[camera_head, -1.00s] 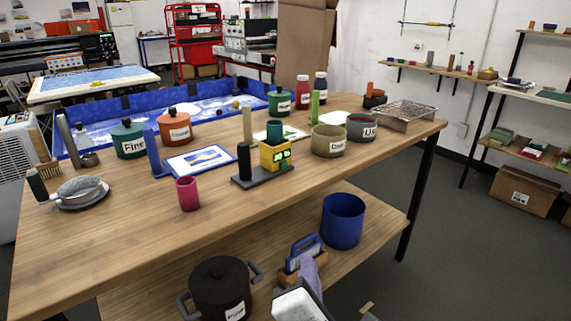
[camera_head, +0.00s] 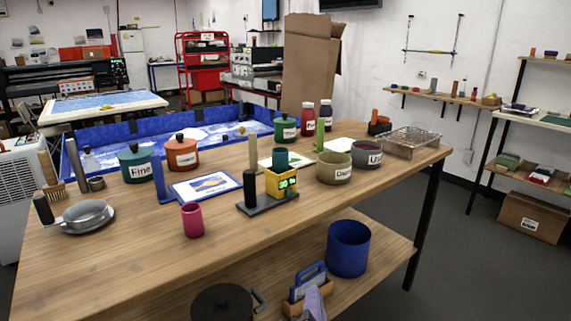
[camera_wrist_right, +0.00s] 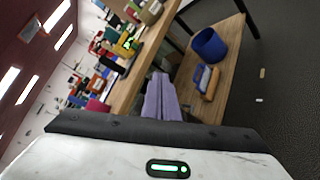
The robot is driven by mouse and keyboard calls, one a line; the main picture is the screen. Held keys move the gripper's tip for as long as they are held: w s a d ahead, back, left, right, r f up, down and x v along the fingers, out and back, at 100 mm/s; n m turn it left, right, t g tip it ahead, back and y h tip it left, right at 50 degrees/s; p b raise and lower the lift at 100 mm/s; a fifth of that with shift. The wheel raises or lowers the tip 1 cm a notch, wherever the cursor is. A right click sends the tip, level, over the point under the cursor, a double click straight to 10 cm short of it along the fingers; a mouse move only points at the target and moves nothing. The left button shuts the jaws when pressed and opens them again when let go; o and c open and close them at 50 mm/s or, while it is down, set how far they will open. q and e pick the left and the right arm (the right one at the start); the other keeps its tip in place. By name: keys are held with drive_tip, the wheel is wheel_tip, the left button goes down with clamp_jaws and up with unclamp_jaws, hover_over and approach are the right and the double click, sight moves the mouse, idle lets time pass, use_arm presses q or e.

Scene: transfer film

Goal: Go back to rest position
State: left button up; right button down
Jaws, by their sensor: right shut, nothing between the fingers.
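My right gripper (camera_head: 313,301) shows only by its lavender fingers at the bottom edge of the head view, in front of the lower shelf. In the right wrist view its fingers (camera_wrist_right: 161,97) are together and empty, pointing toward the wooden table and shelf. Nothing is held. The rest of my right arm is out of the head view. My left gripper is in neither view.
The wooden table (camera_head: 130,265) carries pots, cans, bottles and a pink cup (camera_head: 192,220). A blue bin (camera_head: 348,248), a blue-handled tool (camera_head: 308,281) and a black pot (camera_head: 222,303) stand on the lower shelf, close to the right gripper. The floor at right is open.

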drive_tip(key=d+f+n+h, duration=0.2)
drive_tip(key=d+f, duration=0.2)
drive_tip(key=d, duration=0.5)
drive_tip(key=d+f+n+h, duration=0.1)
drive_tip(key=d+f+n, duration=0.1)
drive_tip(key=d+f, duration=0.5)
drive_tip(key=s+d+f+m+g+y, duration=0.1)
drive_tip(key=s+d+f+m+g, duration=0.3)
drive_tip(key=f, duration=0.3)
drive_tip(key=s+d+f+m+g+y, duration=0.1)
drive_tip(key=s+f+m+y, duration=0.1)
drive_tip(key=s+f+m, duration=0.35)
drive_tip(key=s+d+f+m+g+y, duration=0.1)
drive_tip(key=s+d+f+m+g, duration=0.3)
drive_tip(key=s+f+m, duration=0.65)
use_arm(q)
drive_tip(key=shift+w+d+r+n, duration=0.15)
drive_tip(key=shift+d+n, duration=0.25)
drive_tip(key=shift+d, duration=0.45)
use_arm(e)
drive_tip(key=a+r+m+t+y, duration=0.1)
drive_tip(key=a+r+m+t, duration=0.1)
drive_tip(key=a+m, duration=0.4)
drive_tip(key=a, duration=0.5)
drive_tip(key=shift+w+r, duration=0.25)
drive_tip(key=shift+w, duration=0.15)
